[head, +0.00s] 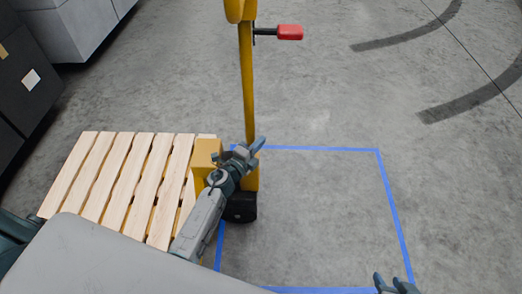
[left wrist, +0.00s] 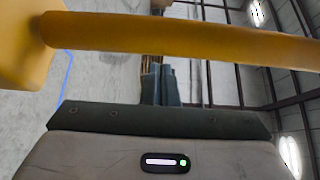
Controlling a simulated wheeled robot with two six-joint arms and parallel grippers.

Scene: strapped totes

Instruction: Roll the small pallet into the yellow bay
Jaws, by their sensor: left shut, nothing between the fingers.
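The small pallet (head: 120,185) of pale wooden slats lies at the left in the head view, on a yellow pallet jack (head: 248,85) with an upright handle post and a black wheel. My left gripper (head: 252,149) is shut and empty beside the foot of the post; I cannot tell if it touches. In the left wrist view, a yellow bar (left wrist: 190,38) crosses above my left gripper's fingers (left wrist: 161,85). The bay outlined on the floor is blue (head: 310,149), not yellow; no yellow bay shows. My right gripper (head: 391,284) is partly cut off at the bottom edge, fingers apart.
A red grip (head: 289,32) sticks out from the post near the top. Dark boxes (head: 25,85) and a grey box (head: 70,25) stand at the upper left. Dark curved tyre marks (head: 460,104) lie at the right.

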